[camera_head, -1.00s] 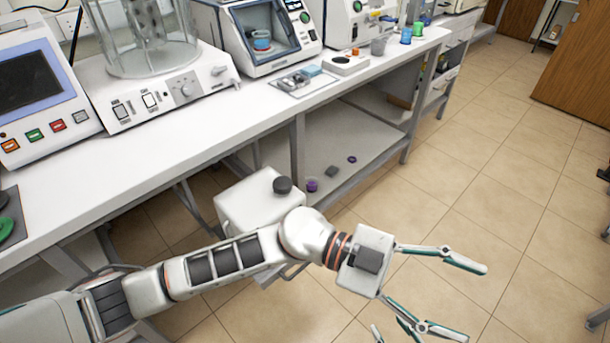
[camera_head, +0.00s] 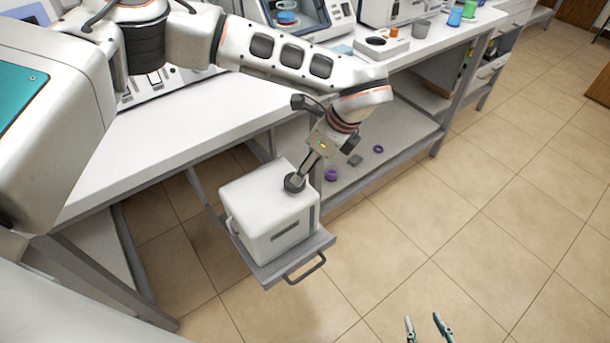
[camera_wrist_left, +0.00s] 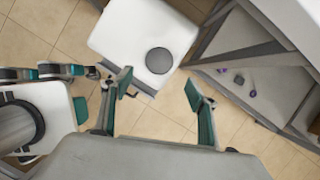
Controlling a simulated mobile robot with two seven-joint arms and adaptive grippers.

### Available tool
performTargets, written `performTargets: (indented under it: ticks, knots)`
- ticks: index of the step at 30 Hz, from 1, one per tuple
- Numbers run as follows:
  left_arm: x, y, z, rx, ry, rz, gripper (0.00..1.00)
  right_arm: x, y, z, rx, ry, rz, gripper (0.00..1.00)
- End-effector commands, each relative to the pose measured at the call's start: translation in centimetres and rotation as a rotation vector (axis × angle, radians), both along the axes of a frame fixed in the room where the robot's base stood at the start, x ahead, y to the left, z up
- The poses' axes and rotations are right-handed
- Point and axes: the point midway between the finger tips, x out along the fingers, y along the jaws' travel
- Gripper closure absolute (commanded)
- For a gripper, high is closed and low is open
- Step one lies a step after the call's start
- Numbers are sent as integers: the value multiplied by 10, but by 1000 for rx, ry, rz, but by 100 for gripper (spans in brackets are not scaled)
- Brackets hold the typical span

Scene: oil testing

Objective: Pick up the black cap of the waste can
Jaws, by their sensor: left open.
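The white box-shaped waste can (camera_head: 270,225) stands on a grey pull-out shelf (camera_head: 322,240). Its round black cap (camera_head: 292,186) sits on top, towards the shelf side. My left gripper (camera_head: 303,174) points down and overlaps the cap in the head view. In the left wrist view, the left gripper (camera_wrist_left: 158,90) is open and empty, and the cap (camera_wrist_left: 159,60) lies bare on the can (camera_wrist_left: 125,35) beyond its fingertips. My right gripper (camera_head: 423,324) is at the bottom edge of the head view, fingers apart and empty, most of it out of frame.
The white bench (camera_head: 190,130) runs behind the can, with instruments on it. A lower shelf (camera_head: 400,140) beside the can holds small purple items (camera_head: 331,174) and a grey block. The shelf handle (camera_head: 308,270) sticks out in front. Tiled floor to the right is clear.

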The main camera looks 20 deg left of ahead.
Motion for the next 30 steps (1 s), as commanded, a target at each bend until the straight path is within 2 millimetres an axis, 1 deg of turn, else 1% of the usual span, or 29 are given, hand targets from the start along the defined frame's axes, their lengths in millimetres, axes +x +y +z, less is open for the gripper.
performTargets:
  ticks: [3, 6, 13, 21, 24, 29, 30]
  knots:
    - [3, 7, -6, 10, -9, 11, 41, -1, 0, -1, 0, 1, 0, 60]
    - [3, 10, -17, 9, -5, 10, 41, -1, 0, -2, -1, 2, 1, 60]
    - [4, 18, -33, 8, -6, 8, 41, -4, 0, -5, -2, 7, 1, 60]
    - [6, 32, -68, 7, -3, 7, 41, -6, 0, -11, -7, 12, 3, 60]
    - [7, 34, -71, 6, -5, 6, 41, -5, 0, -10, -8, 11, 3, 60]
    - [7, 34, -70, 6, -6, 6, 41, -2, -1, -8, -9, 4, 2, 60]
    - [7, 33, -69, 6, -6, 6, 51, -1, -1, -7, -9, 3, 2, 60]
